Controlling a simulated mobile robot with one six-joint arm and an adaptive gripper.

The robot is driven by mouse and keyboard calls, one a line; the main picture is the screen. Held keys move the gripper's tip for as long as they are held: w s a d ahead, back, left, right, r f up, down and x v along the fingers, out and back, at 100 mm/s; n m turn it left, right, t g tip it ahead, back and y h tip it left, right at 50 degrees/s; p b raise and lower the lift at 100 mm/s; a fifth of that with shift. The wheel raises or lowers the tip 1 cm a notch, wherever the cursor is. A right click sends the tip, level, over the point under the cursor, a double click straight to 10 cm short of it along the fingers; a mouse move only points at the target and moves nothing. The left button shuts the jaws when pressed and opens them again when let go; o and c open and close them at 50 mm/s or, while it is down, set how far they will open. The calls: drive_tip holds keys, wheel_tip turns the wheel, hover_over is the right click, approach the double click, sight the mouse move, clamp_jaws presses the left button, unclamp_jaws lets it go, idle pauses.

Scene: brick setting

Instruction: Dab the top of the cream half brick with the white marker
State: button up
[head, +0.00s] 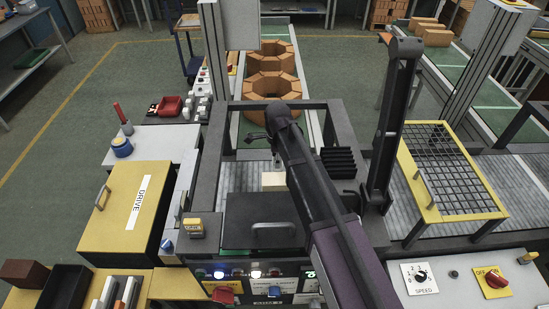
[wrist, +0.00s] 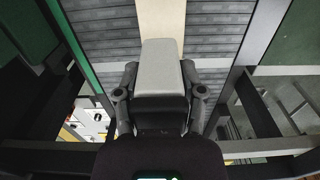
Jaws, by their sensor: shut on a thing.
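The cream half brick (head: 273,181) lies on the grey slatted bed inside the dark frame of the machine in the head view. Part of it is hidden by my arm. In the wrist view the cream half brick (wrist: 162,18) shows at the top, beyond the marker. My gripper (wrist: 161,78) is shut on the white marker (wrist: 162,62), a pale block-like body between the two fingers. In the head view my gripper is mostly hidden behind my arm, above the brick. I cannot tell whether the marker touches the brick.
Dark frame bars (head: 221,140) surround the bed, and a dark upright post (head: 392,125) stands at the right. A dark plate with a handle (head: 272,232) lies in front. A yellow-framed grid (head: 446,172) is at the right, and a yellow DRIVE box (head: 120,207) at the left.

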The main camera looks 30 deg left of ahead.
drive_tip(key=shift+f+b, duration=1.85)
drive_tip(key=shift+f, duration=0.3)
drive_tip(key=shift+f+b, duration=0.4)
idle(1.2)
drive_tip(key=shift+r, duration=0.1)
drive_tip(key=shift+r+p, duration=3.4)
drive_tip(key=shift+p, duration=0.1)
drive_tip(key=shift+f, duration=0.15)
